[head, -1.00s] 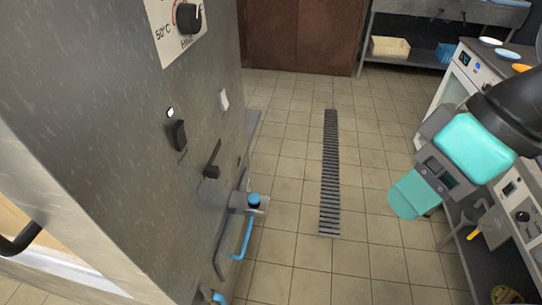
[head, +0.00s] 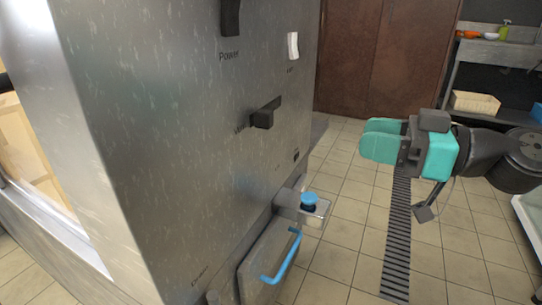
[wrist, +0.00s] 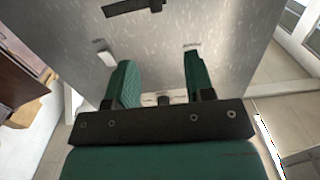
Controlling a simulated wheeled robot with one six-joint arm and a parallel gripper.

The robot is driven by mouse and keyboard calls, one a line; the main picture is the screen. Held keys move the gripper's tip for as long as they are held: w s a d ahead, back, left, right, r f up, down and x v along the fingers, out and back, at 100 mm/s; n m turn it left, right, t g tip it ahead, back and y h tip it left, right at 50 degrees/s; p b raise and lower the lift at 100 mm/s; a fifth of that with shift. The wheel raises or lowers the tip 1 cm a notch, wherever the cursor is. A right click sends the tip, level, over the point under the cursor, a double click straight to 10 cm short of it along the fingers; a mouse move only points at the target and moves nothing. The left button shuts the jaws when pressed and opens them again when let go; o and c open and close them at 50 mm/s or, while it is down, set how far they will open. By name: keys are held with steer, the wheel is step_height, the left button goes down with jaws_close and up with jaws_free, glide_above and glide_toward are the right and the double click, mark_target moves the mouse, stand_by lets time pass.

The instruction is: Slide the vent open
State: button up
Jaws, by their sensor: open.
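A black sliding lever (head: 264,113) sticks out of the side panel of the grey steel cabinet (head: 160,140). Its small label is too blurred to read surely; it seems to be the vent slider. A dark bar with a knob (wrist: 132,7) at the top of the wrist view looks like the same lever. My gripper (head: 380,141) has teal fingers, is to the right of the cabinet and points left at the panel, apart from it. In the wrist view the two fingers (wrist: 158,80) are spread with nothing between them.
Above the lever are a black power switch (head: 231,15) and a white switch (head: 293,46). Below are a blue-topped tap (head: 310,200) and a blue handle (head: 284,256), which stick out. Tiled floor with a drain grate (head: 398,245) lies right of the cabinet.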

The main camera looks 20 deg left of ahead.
steer(key=p, duration=0.9)
glide_toward(272, 119)
steer(key=a, duration=1)
steer(key=shift+w+a+f, duration=0.1)
steer(key=shift+w+f, duration=0.05)
steer(key=shift+w, duration=0.1)
steer(key=shift+c, duration=0.2)
